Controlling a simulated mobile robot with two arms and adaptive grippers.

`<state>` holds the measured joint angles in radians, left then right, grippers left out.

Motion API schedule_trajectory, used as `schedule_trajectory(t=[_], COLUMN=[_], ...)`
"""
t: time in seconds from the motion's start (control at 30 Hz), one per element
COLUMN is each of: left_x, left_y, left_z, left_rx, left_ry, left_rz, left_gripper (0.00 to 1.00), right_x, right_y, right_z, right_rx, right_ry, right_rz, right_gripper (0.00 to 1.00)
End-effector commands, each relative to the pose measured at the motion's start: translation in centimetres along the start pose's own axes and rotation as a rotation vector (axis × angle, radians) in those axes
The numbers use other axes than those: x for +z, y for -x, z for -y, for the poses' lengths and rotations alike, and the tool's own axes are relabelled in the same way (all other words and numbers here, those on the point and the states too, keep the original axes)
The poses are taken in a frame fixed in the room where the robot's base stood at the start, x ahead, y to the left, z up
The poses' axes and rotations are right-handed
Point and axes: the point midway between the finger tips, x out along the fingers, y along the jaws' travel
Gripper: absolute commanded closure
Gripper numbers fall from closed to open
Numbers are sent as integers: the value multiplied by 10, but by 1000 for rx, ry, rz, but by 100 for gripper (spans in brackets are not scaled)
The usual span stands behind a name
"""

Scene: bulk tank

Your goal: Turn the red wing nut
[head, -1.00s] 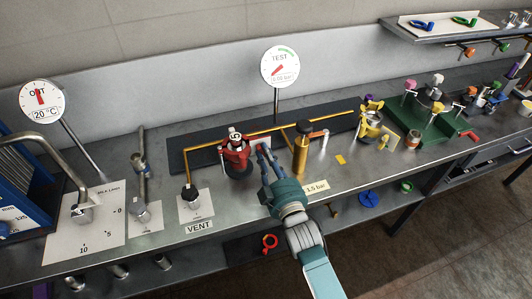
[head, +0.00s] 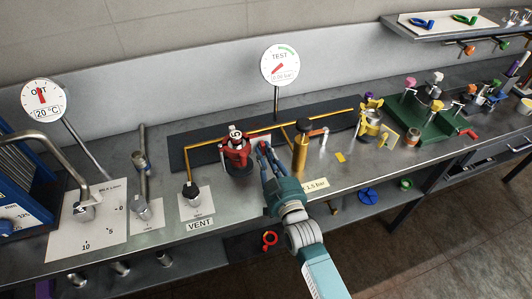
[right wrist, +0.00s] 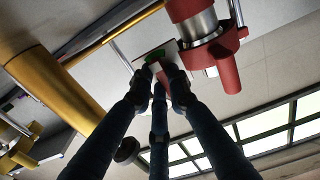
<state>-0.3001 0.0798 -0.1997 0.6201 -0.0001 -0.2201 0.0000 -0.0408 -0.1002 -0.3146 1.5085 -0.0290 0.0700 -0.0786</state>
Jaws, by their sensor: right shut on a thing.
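The red clamp (head: 237,156) stands on the bench around a metal fitting in the gold pipe line. In the right wrist view its red body (right wrist: 190,8) and a red lug (right wrist: 228,72) show at upper right. My right gripper (head: 263,147) is at the right side of the clamp. In the right wrist view its dark fingers (right wrist: 160,74) close on a small red piece, the wing nut (right wrist: 156,70). The fingers hide most of the nut, so its angle cannot be told. My left gripper is not in view.
The gold upright cylinder (head: 300,152) stands close to the right of my gripper. The TEST gauge (head: 280,66) rises behind. A yellow clamp (head: 371,120) and a green stand (head: 430,122) are further right. The VENT valve (head: 191,190) is at left.

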Motion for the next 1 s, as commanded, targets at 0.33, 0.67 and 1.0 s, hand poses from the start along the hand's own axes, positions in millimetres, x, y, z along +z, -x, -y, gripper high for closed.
schedule_trajectory(t=[0.33,0.67,1.0], left_x=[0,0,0], left_y=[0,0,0], left_z=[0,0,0], left_rx=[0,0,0], left_ry=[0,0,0], left_rz=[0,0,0], left_gripper=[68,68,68], right_x=[1,0,2], right_y=[0,0,38], right_z=[0,0,0], right_rx=[0,0,0], right_ry=[0,0,1], right_rz=[3,1,4], right_gripper=[76,65,65])
